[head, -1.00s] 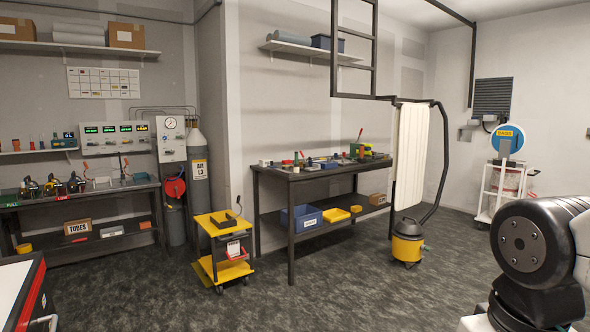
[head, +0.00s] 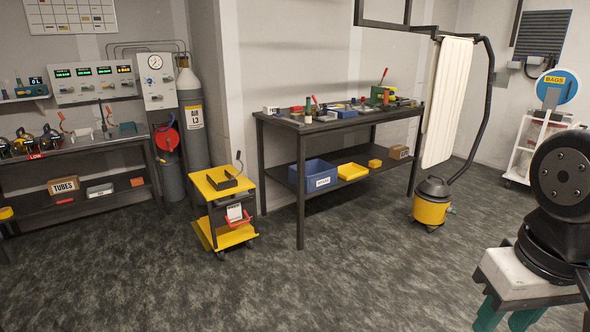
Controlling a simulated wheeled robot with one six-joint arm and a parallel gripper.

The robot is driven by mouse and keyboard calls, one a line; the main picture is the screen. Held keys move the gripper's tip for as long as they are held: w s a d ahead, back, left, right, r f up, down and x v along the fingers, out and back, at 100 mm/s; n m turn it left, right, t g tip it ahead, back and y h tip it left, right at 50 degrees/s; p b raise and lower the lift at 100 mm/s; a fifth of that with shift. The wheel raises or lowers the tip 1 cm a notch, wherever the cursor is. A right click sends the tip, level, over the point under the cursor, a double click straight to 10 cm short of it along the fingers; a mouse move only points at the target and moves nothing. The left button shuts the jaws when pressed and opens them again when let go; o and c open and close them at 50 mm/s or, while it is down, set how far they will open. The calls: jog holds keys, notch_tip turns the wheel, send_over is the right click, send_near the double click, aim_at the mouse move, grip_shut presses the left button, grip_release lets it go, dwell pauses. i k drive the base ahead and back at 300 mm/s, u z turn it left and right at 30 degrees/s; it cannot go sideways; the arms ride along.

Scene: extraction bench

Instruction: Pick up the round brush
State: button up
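I cannot make out the round brush. The dark workbench (head: 350,122) in the middle of the head view carries many small items, too small to tell apart at this distance. Among them are a dark upright item (head: 308,110) near the left end, a red-handled item (head: 383,75) and a green block (head: 378,92) towards the right.
A yellow cart (head: 222,180) stands left of the workbench. A yellow vacuum (head: 430,205) stands at its right end, below a white curtain (head: 447,100). A blue bin (head: 315,172) sits on the lower shelf. The grey floor (head: 330,285) in front is clear.

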aim_at(308, 119)
jog(key=z, duration=0.1)
jog(key=i, duration=4.6)
jog(key=u, duration=0.1)
